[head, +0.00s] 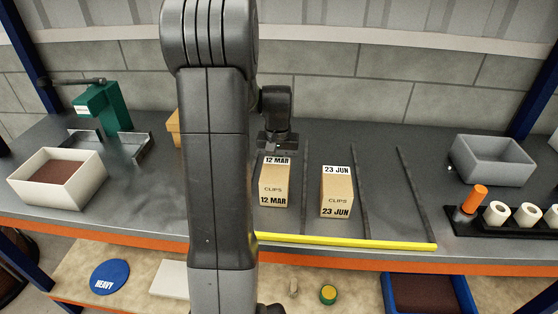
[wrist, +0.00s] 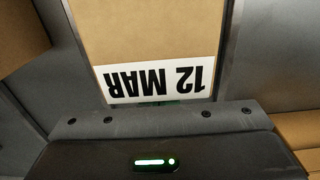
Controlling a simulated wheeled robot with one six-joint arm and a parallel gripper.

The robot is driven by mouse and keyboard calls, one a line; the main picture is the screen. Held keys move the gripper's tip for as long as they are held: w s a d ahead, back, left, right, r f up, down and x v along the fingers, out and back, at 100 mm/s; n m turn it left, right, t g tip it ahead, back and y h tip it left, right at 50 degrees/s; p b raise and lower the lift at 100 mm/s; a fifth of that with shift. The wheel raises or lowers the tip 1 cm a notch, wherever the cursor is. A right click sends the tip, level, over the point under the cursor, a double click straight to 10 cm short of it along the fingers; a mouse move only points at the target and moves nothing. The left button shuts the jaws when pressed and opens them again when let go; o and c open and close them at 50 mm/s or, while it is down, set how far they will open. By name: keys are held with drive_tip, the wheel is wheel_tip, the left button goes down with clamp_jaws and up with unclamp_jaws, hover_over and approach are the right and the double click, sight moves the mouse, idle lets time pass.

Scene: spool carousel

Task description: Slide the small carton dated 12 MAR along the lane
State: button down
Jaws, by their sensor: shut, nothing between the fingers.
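The small carton dated 12 MAR (head: 274,183) stands in a lane on the grey bench, left of the 23 JUN carton (head: 337,190). Its top label shows upside down in the wrist view (wrist: 158,78). My gripper (head: 278,150) is shut and empty at the carton's far end, low behind its back edge. In the wrist view the gripper body lies across the bottom, close against the labelled end; whether it touches cannot be told. The lane's right rail (head: 306,190) is visible; my arm hides the area to the left. A yellow strip (head: 345,241) crosses the lanes' front end.
More dark rails (head: 361,190) run to the right, with an empty lane between them. A grey bin (head: 490,160) and a black rack (head: 500,226) with spools stand at the right. A white box (head: 58,182) and a green device (head: 103,105) stand at the left.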

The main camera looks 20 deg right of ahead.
sight(274, 187)
drive_tip(key=s+a, duration=0.1)
drive_tip(key=s, duration=0.1)
drive_tip(key=s+a, duration=0.1)
drive_tip(key=s, duration=0.2)
drive_tip(key=s+a+b, duration=0.1)
drive_tip(key=s+a, duration=0.1)
drive_tip(key=s, duration=0.1)
drive_tip(key=shift+s, duration=0.2)
wheel_tip(274, 187, up, 14)
drive_tip(key=shift+f, duration=0.1)
idle(0.5)
